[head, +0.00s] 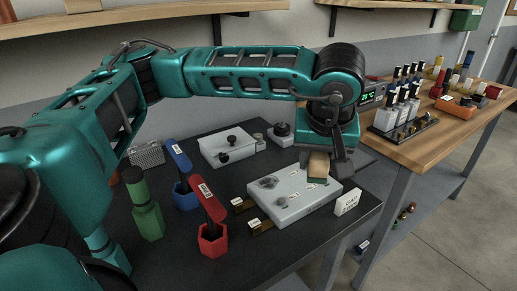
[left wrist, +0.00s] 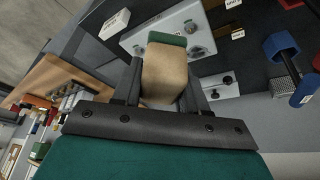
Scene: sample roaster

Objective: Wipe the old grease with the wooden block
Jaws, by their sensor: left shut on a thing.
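My left gripper (head: 325,164) is shut on the wooden block (head: 318,166), a tan block that also shows between the fingers in the left wrist view (left wrist: 165,75). A green layer (left wrist: 167,39) covers the block's far end. The block is over the far right part of a pale grey slab (head: 312,203) on the dark bench; I cannot tell whether it touches. My right gripper is not in view.
A red-handled tool in a red holder (head: 213,240), a blue one (head: 185,197) and a green one (head: 147,208) stand left of the slab. A white label card (head: 347,201) stands at its right. A pale box with dark knobs (head: 228,146) is behind. A wooden table (head: 425,150) is at right.

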